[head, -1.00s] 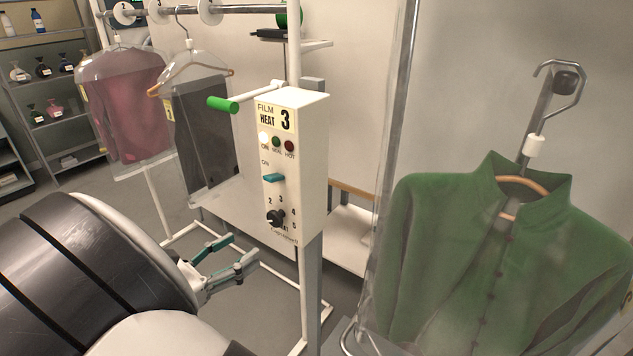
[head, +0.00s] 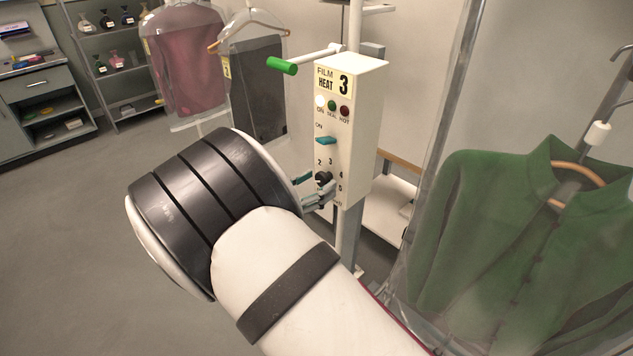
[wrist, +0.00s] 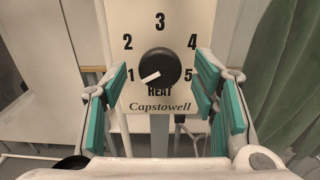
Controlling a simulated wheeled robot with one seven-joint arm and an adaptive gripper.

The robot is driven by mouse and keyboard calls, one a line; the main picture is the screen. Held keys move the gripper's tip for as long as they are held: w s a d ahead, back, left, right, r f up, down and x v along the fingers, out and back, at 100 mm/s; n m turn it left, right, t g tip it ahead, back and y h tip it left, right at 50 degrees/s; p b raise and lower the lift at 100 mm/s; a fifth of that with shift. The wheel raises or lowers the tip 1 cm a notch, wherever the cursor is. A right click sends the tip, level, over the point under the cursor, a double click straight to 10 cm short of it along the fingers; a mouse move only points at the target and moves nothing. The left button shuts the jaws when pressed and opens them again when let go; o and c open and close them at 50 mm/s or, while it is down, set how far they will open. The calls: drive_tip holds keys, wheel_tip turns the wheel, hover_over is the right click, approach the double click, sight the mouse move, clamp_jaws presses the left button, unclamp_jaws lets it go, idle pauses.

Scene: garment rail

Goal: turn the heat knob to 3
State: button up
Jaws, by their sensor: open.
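The black heat knob (wrist: 158,67) sits on the lower face of the white control box (head: 356,124). Its white pointer mark aims left and slightly down, at the 1; the numbers 1 to 5 arc around it. My gripper (wrist: 160,105) is open, its teal-padded fingers to the left and right of the knob in the wrist view. I cannot tell whether the fingertips reach past the knob's front; no pad touches it. In the head view the knob (head: 323,178) is partly hidden by my gripper (head: 312,190). A label above reads HEAT 3.
Above the knob is a teal switch (head: 326,141) and a row of lamps, the left one lit. A green-handled lever (head: 282,66) sticks out from the box's post. A green garment (head: 520,220) under film hangs at right; a bagged pink garment (head: 188,60) hangs behind.

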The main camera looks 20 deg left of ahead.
drive_tip(key=shift+w+d, duration=0.2)
drive_tip(key=shift+w, duration=0.3)
drive_tip(key=c, duration=1.2)
drive_tip(key=shift+o, duration=0.2)
